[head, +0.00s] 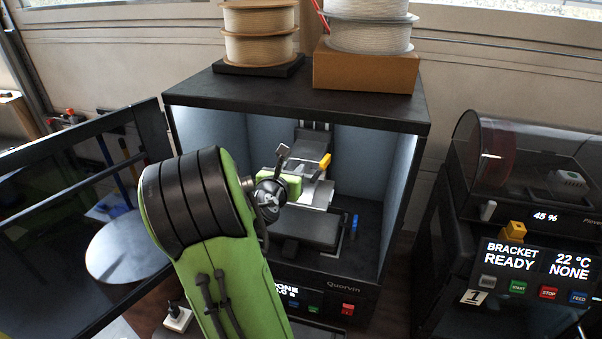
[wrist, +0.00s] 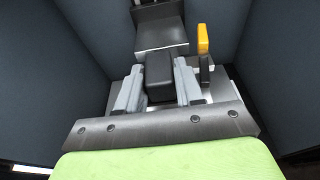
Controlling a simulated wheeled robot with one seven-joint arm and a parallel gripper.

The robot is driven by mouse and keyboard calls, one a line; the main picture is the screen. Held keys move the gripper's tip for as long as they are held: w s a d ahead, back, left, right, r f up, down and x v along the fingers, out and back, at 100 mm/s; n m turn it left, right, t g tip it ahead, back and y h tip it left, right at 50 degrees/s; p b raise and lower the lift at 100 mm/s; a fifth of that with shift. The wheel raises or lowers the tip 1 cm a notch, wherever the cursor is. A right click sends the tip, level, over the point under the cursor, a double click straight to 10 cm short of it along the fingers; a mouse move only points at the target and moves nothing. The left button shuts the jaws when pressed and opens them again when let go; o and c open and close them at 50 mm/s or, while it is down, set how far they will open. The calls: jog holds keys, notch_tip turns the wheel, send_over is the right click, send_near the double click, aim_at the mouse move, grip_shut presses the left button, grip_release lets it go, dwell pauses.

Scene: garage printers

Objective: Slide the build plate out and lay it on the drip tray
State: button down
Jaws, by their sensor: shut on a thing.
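My gripper (wrist: 159,68) is inside the open printer cabinet, its two grey fingers shut on a dark block, which I take to be the build plate's handle (wrist: 158,78). In the head view my gripper (head: 310,177) partly covers the silver build plate (head: 316,196). Pale parts of the plate show beside the fingers in the wrist view. A yellow lever (wrist: 203,40) stands upright just right of the fingers; it also shows in the head view (head: 325,161). A dark flat block (head: 308,229) lies below the plate. I cannot make out the drip tray with certainty.
The cabinet (head: 418,150) has close side walls and a low roof. Its dark glass door (head: 60,230) stands open at left. Filament spools (head: 260,35) sit on top. A small blue item (head: 354,224) stands on the cabinet floor. Another printer (head: 530,190) is at right.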

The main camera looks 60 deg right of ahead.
jog(key=shift+s+a+b, duration=0.2)
jog(key=shift+a+b, duration=0.05)
jog(key=shift+a, duration=1)
jog(key=shift+s+a+b, duration=0.2)
jog(key=shift+a+b, duration=0.05)
jog(key=shift+a, duration=1)
jog(key=shift+w, duration=0.1)
